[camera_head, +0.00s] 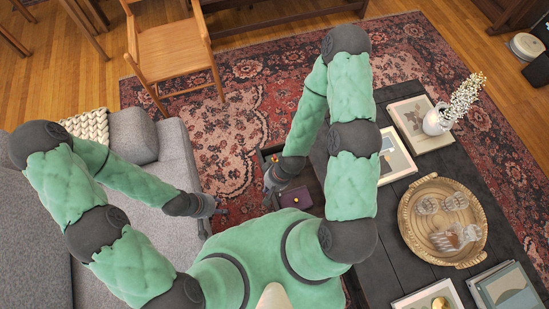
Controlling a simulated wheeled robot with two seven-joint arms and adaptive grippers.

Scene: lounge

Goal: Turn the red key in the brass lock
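A small dark red-purple box (296,198) sits at the dark table's left side, below my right wrist. A tiny yellowish spot shows on it, which may be the brass lock, but it is too small to tell. I cannot make out a red key. My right gripper (268,199) hangs just left of the box, and no contact with it is clear. My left gripper (219,207) is farther left, beside the grey sofa's edge and apart from the box. Both sets of fingers are too small and dark to tell open from shut.
The dark table (377,265) on the right holds a round wicker tray (409,217) with glassware, a white vase (436,121) of flowers, books and frames. A grey sofa (30,240) stands left. A wooden chair (172,50) stands behind on the patterned rug (225,130).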

